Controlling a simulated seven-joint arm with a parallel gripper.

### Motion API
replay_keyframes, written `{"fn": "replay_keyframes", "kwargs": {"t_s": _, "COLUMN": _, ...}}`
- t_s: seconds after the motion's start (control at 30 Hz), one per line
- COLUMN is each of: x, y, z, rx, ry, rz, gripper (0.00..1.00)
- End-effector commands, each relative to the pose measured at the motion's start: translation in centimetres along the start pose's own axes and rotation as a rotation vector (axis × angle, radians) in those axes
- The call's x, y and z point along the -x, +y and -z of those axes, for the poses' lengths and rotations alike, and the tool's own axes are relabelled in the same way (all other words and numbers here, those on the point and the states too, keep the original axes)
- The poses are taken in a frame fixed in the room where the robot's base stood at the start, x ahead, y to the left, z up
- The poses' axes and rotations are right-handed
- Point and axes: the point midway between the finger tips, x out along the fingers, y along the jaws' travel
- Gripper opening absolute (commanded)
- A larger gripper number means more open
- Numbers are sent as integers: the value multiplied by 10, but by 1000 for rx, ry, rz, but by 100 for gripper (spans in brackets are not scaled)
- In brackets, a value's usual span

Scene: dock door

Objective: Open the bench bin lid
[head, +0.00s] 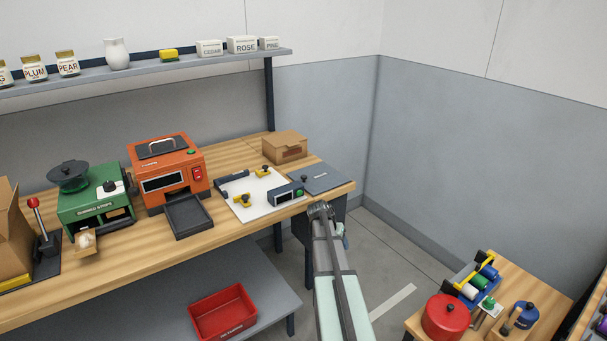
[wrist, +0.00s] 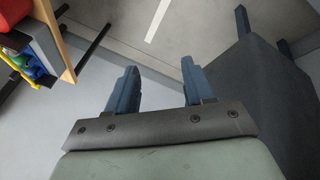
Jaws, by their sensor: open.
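A flat blue-grey panel (head: 322,178), which looks like the bench bin lid, lies level with the bench top at its right end. It looks shut. A dark box-like body, apparently the bin, shows under that corner and fills the right side of the wrist view (wrist: 262,105). My gripper (wrist: 156,82) is open, with nothing between its two blue fingers. It is beyond the bench's front right corner, apart from the panel, with floor behind the fingers. In the head view my arm hides part of that corner and the fingers are hard to make out.
A small dark device (head: 286,194) and a white board (head: 255,195) lie left of the panel. A cardboard box (head: 285,147) stands behind it. A side table (head: 475,318) with a red pot (head: 444,317) stands at right. The floor between is clear.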

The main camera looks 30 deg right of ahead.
Motion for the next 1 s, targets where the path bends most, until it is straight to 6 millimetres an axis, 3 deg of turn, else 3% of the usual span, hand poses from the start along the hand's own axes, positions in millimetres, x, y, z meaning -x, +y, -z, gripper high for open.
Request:
{"fn": "replay_keyframes", "kwargs": {"t_s": 0.03, "x": 10, "y": 15, "z": 28, "rx": -43, "ry": 25, "rz": -8, "gripper": 52}}
{"fn": "replay_keyframes", "kwargs": {"t_s": 0.2, "x": 46, "y": 67, "z": 98, "rx": -167, "ry": 100, "rz": -38, "gripper": 52}}
{"fn": "replay_keyframes", "kwargs": {"t_s": 0.33, "x": 81, "y": 100, "z": 142, "rx": -242, "ry": 147, "rz": -45, "gripper": 52}}
{"fn": "replay_keyframes", "kwargs": {"t_s": 0.47, "x": 124, "y": 114, "z": 174, "rx": -279, "ry": 176, "rz": -26, "gripper": 52}}
{"fn": "replay_keyframes", "kwargs": {"t_s": 0.57, "x": 166, "y": 104, "z": 188, "rx": -268, "ry": 182, "rz": 17, "gripper": 52}}
{"fn": "replay_keyframes", "kwargs": {"t_s": 0.67, "x": 214, "y": 74, "z": 190, "rx": -214, "ry": 171, "rz": 88, "gripper": 52}}
{"fn": "replay_keyframes", "kwargs": {"t_s": 0.8, "x": 283, "y": 18, "z": 176, "rx": -91, "ry": 141, "rz": 207, "gripper": 52}}
{"fn": "replay_keyframes", "kwargs": {"t_s": 0.9, "x": 320, "y": -13, "z": 163, "rx": -12, "ry": 123, "rz": 274, "gripper": 52}}
{"fn": "replay_keyframes", "kwargs": {"t_s": 1.0, "x": 344, "y": -33, "z": 152, "rx": 44, "ry": 111, "rz": 319, "gripper": 52}}
